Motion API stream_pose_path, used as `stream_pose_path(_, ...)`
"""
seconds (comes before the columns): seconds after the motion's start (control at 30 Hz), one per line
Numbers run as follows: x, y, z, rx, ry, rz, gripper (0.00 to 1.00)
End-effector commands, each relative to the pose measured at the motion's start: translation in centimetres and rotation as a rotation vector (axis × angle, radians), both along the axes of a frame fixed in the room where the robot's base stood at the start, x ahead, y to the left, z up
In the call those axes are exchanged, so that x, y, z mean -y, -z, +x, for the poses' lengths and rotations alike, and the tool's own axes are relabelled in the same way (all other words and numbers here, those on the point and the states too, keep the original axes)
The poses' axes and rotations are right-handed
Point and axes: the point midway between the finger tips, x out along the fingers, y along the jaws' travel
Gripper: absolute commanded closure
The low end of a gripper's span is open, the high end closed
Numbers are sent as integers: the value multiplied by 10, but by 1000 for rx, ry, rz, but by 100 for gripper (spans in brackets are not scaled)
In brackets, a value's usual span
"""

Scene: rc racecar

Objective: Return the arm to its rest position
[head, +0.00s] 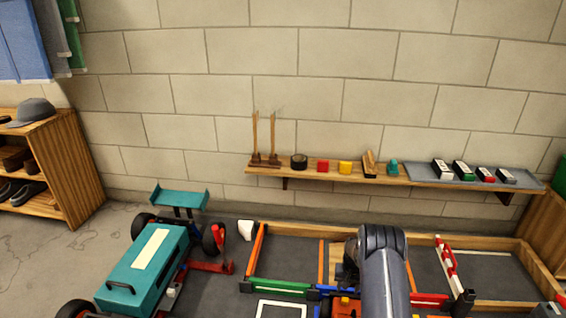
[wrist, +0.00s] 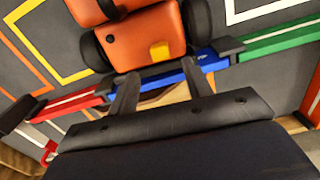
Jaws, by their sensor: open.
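My gripper (wrist: 157,78) shows in the wrist view with its two dark fingers apart and nothing between them. Its fingers are over or close to the blue barrier (wrist: 172,76), and I cannot tell if they touch it. An orange vehicle (wrist: 145,37) with black wheels and a small yellow block on it is just beyond the fingertips. In the head view my grey arm (head: 382,265) reaches down into the wooden-framed area, and my gripper is hidden there.
A teal race car (head: 148,265) stands at the left. A wall shelf (head: 330,172) holds small blocks and other items. A wooden rack (head: 62,165) with shoes and a cap is far left. Green (head: 280,288) and red barriers line the framed area. The wall above the shelf is clear.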

Motion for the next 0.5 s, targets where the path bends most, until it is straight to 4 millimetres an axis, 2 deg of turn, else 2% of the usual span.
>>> stream_pose_path(0.03,0,17,-1,-2,0,1,53)
stream_pose_path(0.33,0,76,0,0,0,0,53)
stream_pose_path(0.37,-1,67,-3,1,0,0,53)
stream_pose_path(0.5,-4,66,-14,0,0,0,53)
